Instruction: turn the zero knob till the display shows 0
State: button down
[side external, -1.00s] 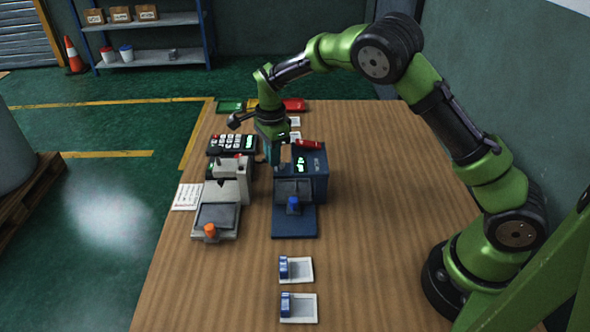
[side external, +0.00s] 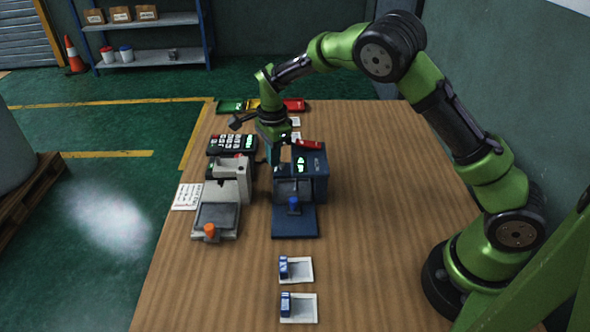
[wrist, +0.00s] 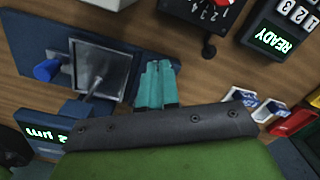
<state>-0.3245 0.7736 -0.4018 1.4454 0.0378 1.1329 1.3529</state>
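The dark blue gauge (side external: 314,185) stands mid-table, with a small blue knob (side external: 294,205) on its front base; the knob also shows in the wrist view (wrist: 46,70). Its green display (wrist: 45,134) appears upside down in the wrist view and seems to read 2 µm. My gripper (side external: 274,157) points down just behind and left of the gauge. In the wrist view its two teal fingertips (wrist: 158,68) lie side by side, closed together, with nothing clearly visible between them. I cannot tell which control is the zero knob, or whether the fingers touch one.
A grey-white instrument (side external: 232,180) with an orange knob (side external: 210,231) stands close on the left. A keypad (side external: 232,143) is behind it; its display (wrist: 272,40) reads READY. Two white trays with blue blocks (side external: 297,270) lie in front.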

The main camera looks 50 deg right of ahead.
jog(key=shift+s+d+f, duration=0.25)
jog(key=shift+s+f, duration=0.4)
jog(key=shift+s, duration=0.25)
jog(key=shift+a, duration=0.15)
jog(key=shift+w+a, duration=0.1)
jog(key=shift+a, duration=0.2)
jog(key=shift+a+r, duration=0.2)
jog(key=shift+r, duration=0.35)
jog(key=r, duration=0.5)
jog(key=shift+w+d+r, duration=0.1)
jog(key=shift+w+r, duration=0.05)
jog(key=shift+w, duration=0.05)
